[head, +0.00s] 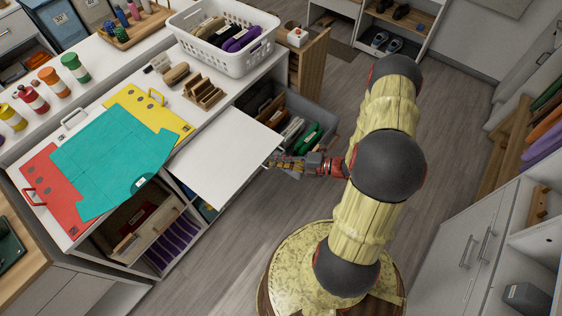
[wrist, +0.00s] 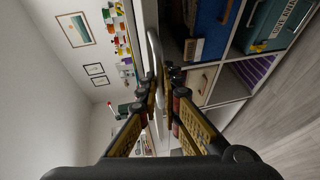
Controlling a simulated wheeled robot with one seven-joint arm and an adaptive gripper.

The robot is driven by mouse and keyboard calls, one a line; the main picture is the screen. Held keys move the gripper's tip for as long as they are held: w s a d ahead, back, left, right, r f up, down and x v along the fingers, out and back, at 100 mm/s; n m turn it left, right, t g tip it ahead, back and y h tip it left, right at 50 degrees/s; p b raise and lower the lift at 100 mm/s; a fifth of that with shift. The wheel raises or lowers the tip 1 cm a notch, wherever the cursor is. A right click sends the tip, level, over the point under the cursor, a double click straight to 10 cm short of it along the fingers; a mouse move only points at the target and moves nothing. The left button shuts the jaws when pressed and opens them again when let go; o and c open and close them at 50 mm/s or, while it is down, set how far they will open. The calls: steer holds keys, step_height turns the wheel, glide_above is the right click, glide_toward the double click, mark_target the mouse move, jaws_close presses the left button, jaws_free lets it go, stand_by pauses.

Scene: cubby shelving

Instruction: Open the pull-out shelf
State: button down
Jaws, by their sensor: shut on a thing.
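The pull-out shelf (head: 226,158) is a flat white board. It sticks out from under the white counter top, over the floor. My gripper (head: 272,162) is at its outer edge, on the right side of the board in the head view. In the wrist view my gripper (wrist: 165,82) has its fingers closed around a pale curved handle (wrist: 153,45) on the shelf edge. The fingers hide part of the handle, and in the head view the handle is hardly visible.
On the counter are a teal sheet (head: 110,160), a white basket (head: 223,38) and several paint bottles. Below the shelf are an open drawer (head: 135,232) and a grey bin (head: 322,116) with folders. Grey floor lies free between the counter and my base.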

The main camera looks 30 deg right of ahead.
steer(key=c, duration=2)
jaws_free()
steer(key=v, duration=1.2)
steer(key=shift+r, duration=0.1)
